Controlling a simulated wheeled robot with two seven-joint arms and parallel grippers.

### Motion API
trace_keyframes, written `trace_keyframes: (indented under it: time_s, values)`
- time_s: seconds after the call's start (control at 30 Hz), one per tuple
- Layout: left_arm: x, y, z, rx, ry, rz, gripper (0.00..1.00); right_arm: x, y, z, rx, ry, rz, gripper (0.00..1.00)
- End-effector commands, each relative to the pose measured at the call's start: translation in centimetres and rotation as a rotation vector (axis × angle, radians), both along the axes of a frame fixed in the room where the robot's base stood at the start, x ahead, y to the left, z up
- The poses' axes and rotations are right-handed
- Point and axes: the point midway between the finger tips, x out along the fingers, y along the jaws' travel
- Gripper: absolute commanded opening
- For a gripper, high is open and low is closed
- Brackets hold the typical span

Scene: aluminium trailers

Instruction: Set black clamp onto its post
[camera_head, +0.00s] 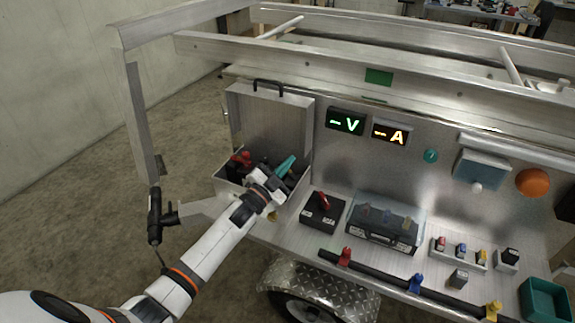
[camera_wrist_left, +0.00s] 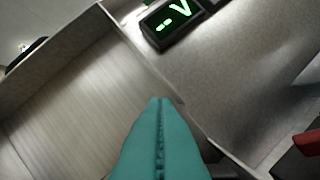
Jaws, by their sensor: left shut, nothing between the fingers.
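My left gripper (camera_head: 289,162) has teal fingers pressed together with nothing between them. It is at the open metal box (camera_head: 240,115), over its right side. The fingers also fill the lower middle of the left wrist view (camera_wrist_left: 160,112). Inside the box, left of my gripper, lie a red item (camera_head: 241,158) and dark shapes; my wrist partly hides them, and I cannot tell whether one is the black clamp. A small block with a black top (camera_head: 509,256) stands at the right of the bench; I cannot tell whether it is the post. My right gripper is out of view.
A black box with a red lever (camera_head: 322,210) and a clear-covered case (camera_head: 384,222) stand right of the metal box. A black rail (camera_head: 380,273) with red, blue and yellow clamps runs along the front. A teal bin (camera_head: 545,300) is at far right.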

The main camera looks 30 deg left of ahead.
Motion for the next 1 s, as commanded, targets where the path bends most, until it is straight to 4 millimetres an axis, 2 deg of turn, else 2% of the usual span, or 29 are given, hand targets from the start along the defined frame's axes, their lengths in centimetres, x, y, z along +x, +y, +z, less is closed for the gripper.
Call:
trace_keyframes:
  time_s: [0.47, 0.67, 0.8, 1.0]
  values:
    - [0.0, 0.7, -0.3, -0.106, 0.000, 0.000, 0.00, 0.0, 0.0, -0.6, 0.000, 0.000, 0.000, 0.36]
    - [0.0, 1.5, -0.7, -0.247, 0.001, 0.002, 0.00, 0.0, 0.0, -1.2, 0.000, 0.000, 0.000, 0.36]
    - [0.0, 2.1, -1.1, -0.495, 0.000, 0.002, 0.00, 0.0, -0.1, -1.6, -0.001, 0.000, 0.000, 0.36]
    - [0.0, 3.0, -1.6, -0.511, -0.001, 0.001, 0.00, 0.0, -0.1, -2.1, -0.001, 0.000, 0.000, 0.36]
